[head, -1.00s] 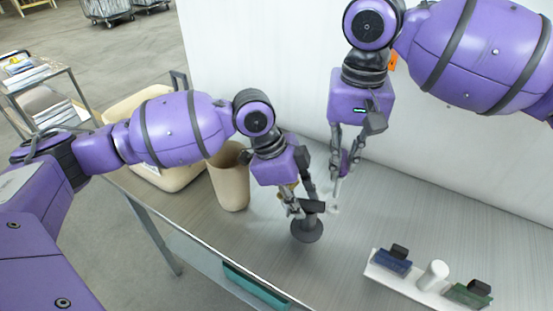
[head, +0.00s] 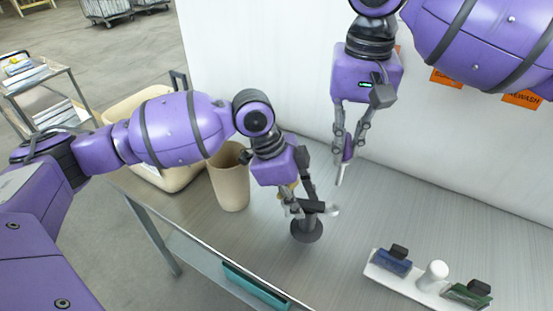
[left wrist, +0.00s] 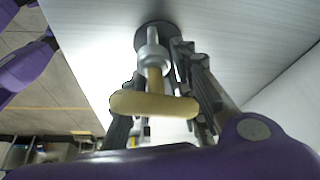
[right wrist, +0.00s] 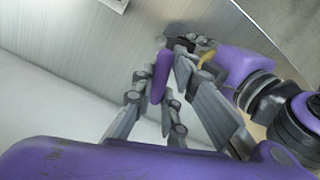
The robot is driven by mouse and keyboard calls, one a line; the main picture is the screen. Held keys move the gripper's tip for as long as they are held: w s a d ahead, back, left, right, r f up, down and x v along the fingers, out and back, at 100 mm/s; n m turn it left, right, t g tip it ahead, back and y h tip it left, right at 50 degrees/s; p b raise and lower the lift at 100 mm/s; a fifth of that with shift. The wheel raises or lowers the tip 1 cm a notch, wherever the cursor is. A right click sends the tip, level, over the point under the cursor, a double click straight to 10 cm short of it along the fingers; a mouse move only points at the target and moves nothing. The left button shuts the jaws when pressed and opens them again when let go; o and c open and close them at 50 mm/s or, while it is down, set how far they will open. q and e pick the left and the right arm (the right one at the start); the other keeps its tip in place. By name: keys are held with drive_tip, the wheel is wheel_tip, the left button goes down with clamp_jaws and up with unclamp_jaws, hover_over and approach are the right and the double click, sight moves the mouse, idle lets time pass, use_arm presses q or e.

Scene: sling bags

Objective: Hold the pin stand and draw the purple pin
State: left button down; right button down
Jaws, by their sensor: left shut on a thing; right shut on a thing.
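The pin stand has a dark round base (head: 306,232) on the table, with a dark upper part and a pale round end on its right side (head: 333,210). My left gripper (head: 303,206) is shut on the stand's upper part. A pin with a yellow handle (left wrist: 153,105) stands in a grey socket in the left wrist view. The purple pin (head: 347,149) is in my right gripper (head: 348,146), which is shut on its purple handle. Its pale shaft points down, the tip above and apart from the stand. The purple handle (right wrist: 161,76) also shows between the fingers in the right wrist view.
A tan bin (head: 230,178) stands left of the stand, a cream tub (head: 140,107) behind it. A white tray (head: 405,288) with a blue clip (head: 392,262), a white cylinder (head: 434,274) and a green clip (head: 468,294) lies at front right. A pale wall stands behind.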

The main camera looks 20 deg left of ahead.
use_arm(q)
drive_tip(key=shift+r, duration=0.1)
drive_tip(key=c, duration=1.3)
unclamp_jaws()
drive_tip(key=v, duration=1.2)
